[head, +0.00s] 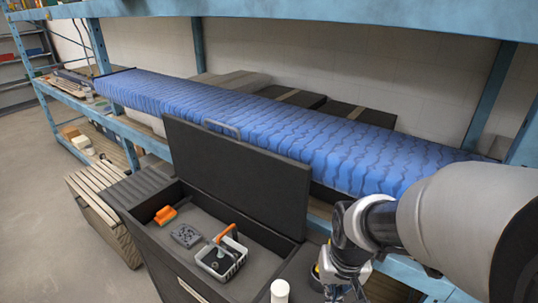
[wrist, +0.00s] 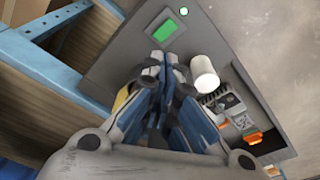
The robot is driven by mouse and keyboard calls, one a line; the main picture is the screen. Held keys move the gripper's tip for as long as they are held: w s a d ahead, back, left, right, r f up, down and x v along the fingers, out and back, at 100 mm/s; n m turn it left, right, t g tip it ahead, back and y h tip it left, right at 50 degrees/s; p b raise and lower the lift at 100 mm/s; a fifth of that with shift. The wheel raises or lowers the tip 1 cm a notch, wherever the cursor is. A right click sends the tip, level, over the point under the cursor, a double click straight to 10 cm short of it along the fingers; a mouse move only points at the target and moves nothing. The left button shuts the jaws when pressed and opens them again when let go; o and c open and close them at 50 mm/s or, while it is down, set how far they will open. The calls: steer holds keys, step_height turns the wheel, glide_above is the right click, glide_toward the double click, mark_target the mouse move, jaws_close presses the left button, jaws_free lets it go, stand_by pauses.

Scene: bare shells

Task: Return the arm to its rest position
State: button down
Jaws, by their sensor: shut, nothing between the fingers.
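My gripper (wrist: 168,70) is shut and empty in the wrist view, its blue and dark fingers together above a dark grey surface. In the head view my gripper (head: 338,278) hangs low at the lower right, partly hidden by my arm and the frame's bottom edge. A white cylinder (wrist: 204,74) stands just right of the fingers in the wrist view; its top shows at the bottom of the head view (head: 280,291). I see no contact between it and the fingers.
An open dark chest (head: 228,188) holds a white basket (head: 221,263) with an orange-handled tool, an orange item (head: 165,215) and a grey block (head: 186,235). A blue mattress (head: 270,128) lies on the blue-framed shelf behind. A green panel (wrist: 166,31) shows beyond the fingers. Floor at left is open.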

steer(key=s+r+t+b, duration=0.3)
steer(key=s+r+b, duration=0.2)
steer(key=s, duration=0.7)
step_height(320, 180, up, 2)
steer(key=shift+s+r+n, duration=0.15)
steer(key=shift+s+n, duration=0.25)
steer(key=w+n+g+p, duration=0.3)
steer(key=w+n+p, duration=0.4)
steer(key=w, duration=0.4)
steer(key=w+f+n+g+p, duration=0.1)
steer(key=w+f+n+p, duration=0.2)
steer(key=f, duration=0.5)
steer(key=shift+w+a+f+n+g+p, duration=0.4)
steer(key=shift+w+p, duration=0.35)
steer(key=shift+p, duration=0.4)
steer(key=shift+a+r, duration=0.1)
steer(key=shift+r, duration=0.1)
